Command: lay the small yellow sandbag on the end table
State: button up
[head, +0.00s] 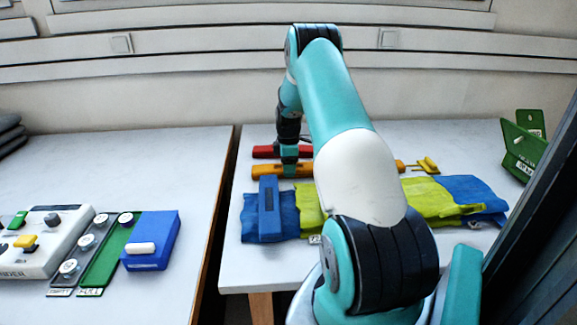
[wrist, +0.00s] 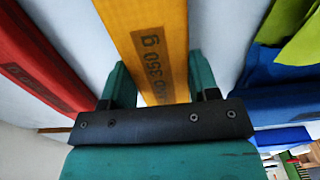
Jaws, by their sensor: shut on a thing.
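The small yellow sandbag (head: 258,171) is a long orange-yellow bar near the back of the right table (head: 400,140). In the wrist view the yellow sandbag (wrist: 148,40) bears a "350 g" mark and lies between the teal fingers. My gripper (head: 289,163) points down and is shut on it; my gripper also shows in the wrist view (wrist: 160,95). I cannot tell whether the bag touches the table. My arm hides part of the bag. No label shows which table is the end table.
A red bar (head: 265,152) lies just behind the yellow one. A blue bar (head: 270,210) rests on blue cloth in front, beside yellow-green cloth (head: 312,210). A green holder (head: 523,150) stands far right. A gap separates the tables.

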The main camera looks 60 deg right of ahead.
jog(key=shift+f, duration=0.15)
jog(key=o, duration=1.1)
